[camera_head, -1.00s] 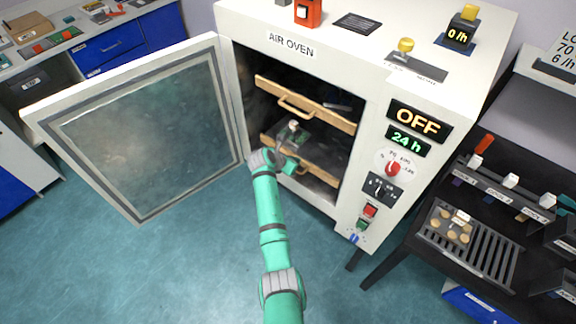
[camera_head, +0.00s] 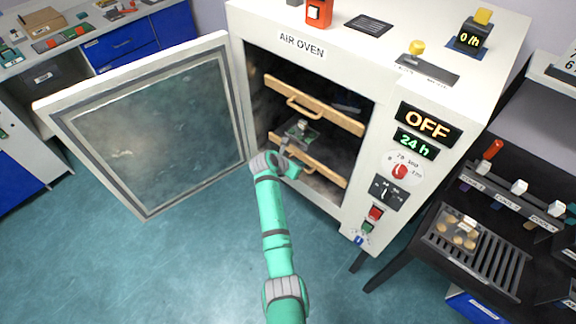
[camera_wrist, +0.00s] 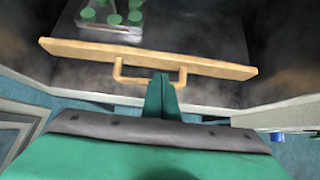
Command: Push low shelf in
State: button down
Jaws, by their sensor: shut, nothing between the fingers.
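The air oven (camera_head: 302,47) stands with its door wide open to the left. The low shelf (camera_head: 325,171) has a wooden front bar and lies inside the lower oven opening, below the upper shelf (camera_head: 335,118). In the wrist view the low shelf's wooden bar (camera_wrist: 215,66) crosses the picture, with a wooden loop handle (camera_wrist: 125,80) on its near side. My gripper (camera_wrist: 161,80) is shut and empty, its fingertips at the handle, close to the bar; contact is unclear. In the head view my gripper (camera_head: 290,168) is at the low shelf's front, partly hiding it.
A clear holder with green pieces (camera_wrist: 112,14) sits on the low shelf. The open door (camera_head: 150,125) stands left of my arm. A dark bench with a slotted rack (camera_head: 478,252) is at the right. The floor in front is free.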

jog(key=v, duration=1)
jog(key=s+a+f+m+t+y, duration=0.1)
jog(key=s+a+f+m+y, duration=0.15)
jog(key=s+f, duration=0.4)
jog(key=s+a+f+m+t+y, duration=0.1)
jog(key=s+f+m, duration=0.2)
jog(key=s+f, duration=0.35)
jog(key=s+a+m+t+y, duration=0.2)
jog(key=s+m, duration=0.4)
jog(key=s, duration=0.8)
jog(key=s+d+r+m+t, duration=0.1)
jog(key=s+r+m, duration=0.25)
jog(key=s, duration=0.35)
jog(key=s+d+r+m+t, duration=0.1)
jog(key=s+r+m, duration=0.25)
jog(key=s, duration=0.45)
jog(key=s+d+r+m+t, duration=0.2)
jog(key=s+r+m, duration=0.7)
jog(key=r, duration=0.5)
jog(key=shift+s+d+r+t, duration=0.3)
jog(key=shift+s+t, duration=0.1)
jog(key=shift+s, duration=0.2)
